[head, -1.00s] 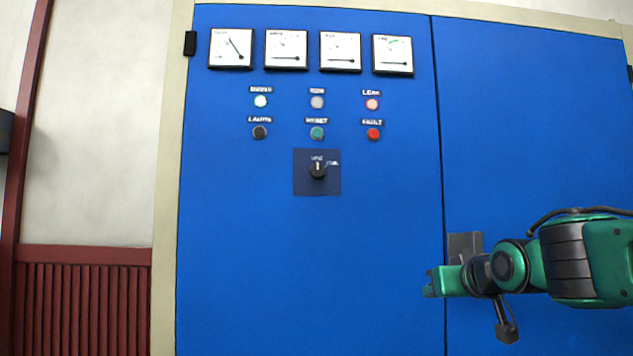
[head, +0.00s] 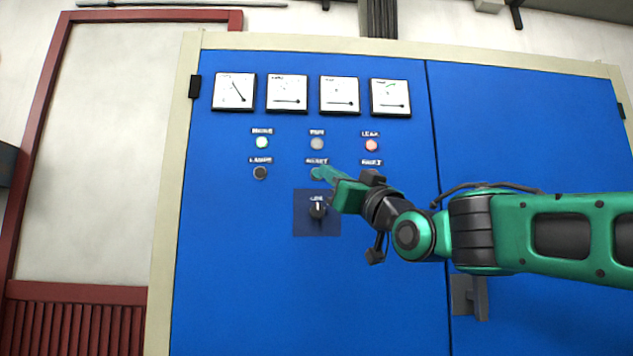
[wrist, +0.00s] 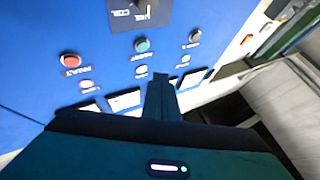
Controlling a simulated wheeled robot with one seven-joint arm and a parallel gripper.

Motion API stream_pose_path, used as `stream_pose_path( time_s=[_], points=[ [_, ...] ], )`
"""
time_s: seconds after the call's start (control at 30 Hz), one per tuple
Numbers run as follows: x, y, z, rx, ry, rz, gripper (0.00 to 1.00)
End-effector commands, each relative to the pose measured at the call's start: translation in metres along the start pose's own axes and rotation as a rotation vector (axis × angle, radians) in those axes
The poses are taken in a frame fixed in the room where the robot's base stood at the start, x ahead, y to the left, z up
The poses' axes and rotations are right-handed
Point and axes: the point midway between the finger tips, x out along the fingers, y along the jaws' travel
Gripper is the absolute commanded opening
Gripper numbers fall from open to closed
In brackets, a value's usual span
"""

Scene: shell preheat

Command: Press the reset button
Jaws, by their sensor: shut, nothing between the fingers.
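The reset button is a round teal button in the wrist view (wrist: 142,45), on the blue cabinet door (head: 240,290). In the head view my gripper (head: 323,173) reaches in from the right, and its tip overlaps the button's place just below the RESET label (head: 317,161). My gripper is shut and empty. In the wrist view its narrow fingertips (wrist: 160,77) appear a little below and right of the button, with a visible gap in the picture. I cannot tell how far the tips are from the panel.
A black selector knob (head: 317,209) sits below the buttons. The black lamps button (head: 260,173) is to the left. The red fault button (wrist: 69,60) is hidden behind my arm in the head view. Several gauges (head: 287,94) line the top. A door handle (head: 468,297) is lower right.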

Motion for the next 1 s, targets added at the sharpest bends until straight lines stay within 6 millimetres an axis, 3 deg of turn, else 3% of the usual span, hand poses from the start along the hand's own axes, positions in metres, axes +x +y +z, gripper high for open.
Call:
stream_pose_path(
  time_s=[0.1, 0.3, 0.67, 1.0],
  points=[
    [0.005, -0.013, -0.015, 0.011, 0.048, -0.023, 0.0],
    [0.007, -0.017, -0.022, 0.015, 0.072, -0.031, 0.0],
    [0.009, -0.015, -0.02, 0.015, 0.069, -0.03, 0.0],
    [0.036, 0.003, -0.002, 0.014, 0.068, -0.029, 0.0]
  ],
)
